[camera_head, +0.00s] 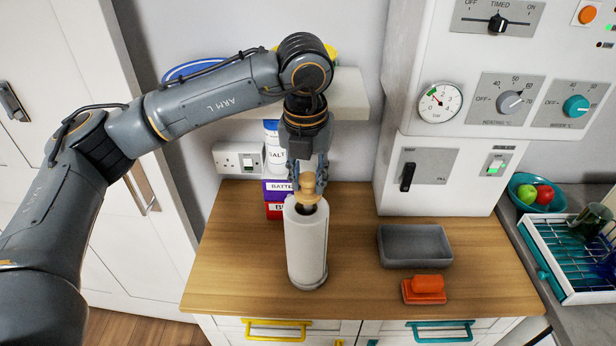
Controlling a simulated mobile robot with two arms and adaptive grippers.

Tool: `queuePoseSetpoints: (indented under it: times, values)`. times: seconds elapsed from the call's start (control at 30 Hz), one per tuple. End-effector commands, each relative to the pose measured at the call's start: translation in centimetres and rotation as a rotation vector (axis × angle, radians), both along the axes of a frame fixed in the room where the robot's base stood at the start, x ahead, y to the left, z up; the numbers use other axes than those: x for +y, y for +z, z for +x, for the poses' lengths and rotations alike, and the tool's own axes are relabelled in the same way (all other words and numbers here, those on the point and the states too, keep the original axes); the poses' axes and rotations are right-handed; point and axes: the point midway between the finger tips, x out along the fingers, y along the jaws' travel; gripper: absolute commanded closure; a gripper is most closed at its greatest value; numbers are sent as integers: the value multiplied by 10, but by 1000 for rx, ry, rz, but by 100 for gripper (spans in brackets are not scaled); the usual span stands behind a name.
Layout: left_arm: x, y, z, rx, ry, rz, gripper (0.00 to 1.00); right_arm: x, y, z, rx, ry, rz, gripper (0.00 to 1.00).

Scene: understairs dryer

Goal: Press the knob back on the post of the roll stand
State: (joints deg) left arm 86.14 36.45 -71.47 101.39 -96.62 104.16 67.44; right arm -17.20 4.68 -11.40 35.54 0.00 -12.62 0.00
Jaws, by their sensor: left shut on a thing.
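The roll stand (307,246) stands upright on the wooden worktop, with a white paper roll around its post. The wooden knob (308,187) is at the top of the roll, in my left gripper. My left gripper (308,180) points down and is shut on the knob from above. The knob's lower part sits at the roll's dark top opening; I cannot tell whether it touches the post, which is hidden inside the roll. My right gripper is not in view.
A grey tray (415,246) and an orange block-like item (425,289) lie right of the roll. Behind it stand a salt container (274,150) and stacked boxes (277,190). A white control cabinet (440,180) stands at the back right. The worktop's left part is clear.

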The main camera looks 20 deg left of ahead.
Motion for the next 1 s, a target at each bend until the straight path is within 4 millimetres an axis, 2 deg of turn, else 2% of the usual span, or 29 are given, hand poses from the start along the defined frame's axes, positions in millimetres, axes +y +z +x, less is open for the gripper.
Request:
queuePoseSetpoints:
  times: [1.0]
  values:
    - [0, -1, 0, 0, 0, 0, 92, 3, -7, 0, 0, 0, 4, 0]
